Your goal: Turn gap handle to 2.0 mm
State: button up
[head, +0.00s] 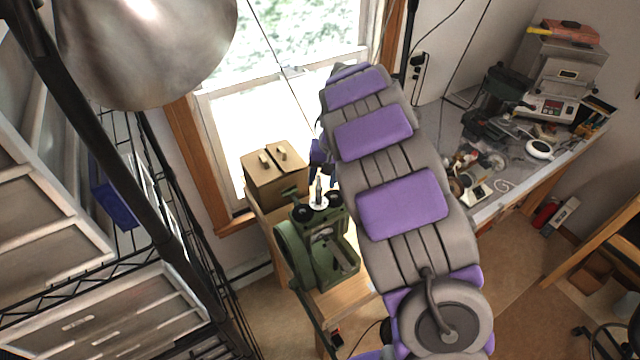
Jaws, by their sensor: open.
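A green machine (322,250) stands on a small wooden table in the lower middle. On its top is a round white dial (318,204) with an upright grey metal handle (318,182), between two black knobs. The dial's marks are too small to read. My gripper (319,156) shows only in part as a dark purple shape just above the handle, beside my arm. It is open, with nothing seen in it. I cannot tell whether it touches the handle. My arm hides the right side behind it.
A brown box (274,172) sits behind the machine, by the window. A black wire rack (150,190) and a large metal lamp shade (145,45) are at the left. A cluttered grey workbench (490,208) is at the right. Brown floor is open between.

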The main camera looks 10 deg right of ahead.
aim_at(319, 191)
jog(key=shift+w+a+f, duration=0.1)
jog(key=shift+a+f, duration=0.1)
jog(key=shift+f, duration=0.7)
jog(key=shift+a+f, duration=0.15)
jog(key=shift+f, duration=0.7)
jog(key=shift+c, duration=0.4)
grip_shut()
